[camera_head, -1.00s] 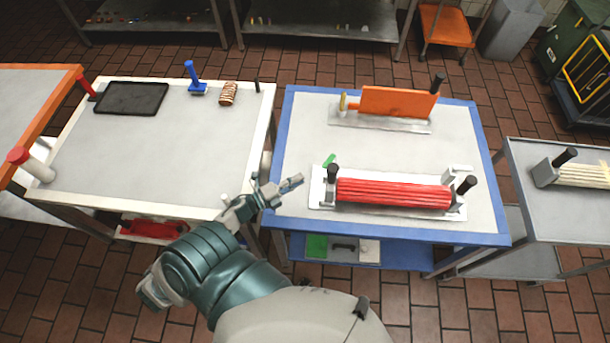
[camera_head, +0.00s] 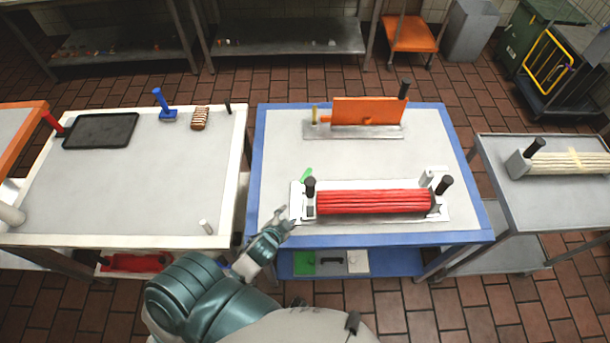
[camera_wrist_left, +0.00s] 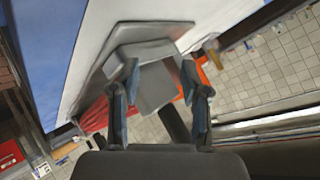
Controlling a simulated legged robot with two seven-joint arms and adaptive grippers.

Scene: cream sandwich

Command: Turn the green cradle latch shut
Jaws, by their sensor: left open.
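The green latch (camera_head: 306,175) sticks up at the back left corner of the cradle (camera_head: 297,203), beside a black knob. The cradle has a pale base and holds a bundle of red rods (camera_head: 375,202). My left gripper (camera_head: 285,217) is open and empty near the cradle's front left corner, in front of the latch and apart from it. In the left wrist view my open fingers (camera_wrist_left: 161,85) frame a grey block of the cradle (camera_wrist_left: 150,88) and a dark handle beyond. I cannot make out the green latch there. My right gripper is not in view.
An orange board (camera_head: 365,111) stands on a metal plate at the back of the blue-edged table (camera_head: 270,160). The blue-edged table's middle is clear.

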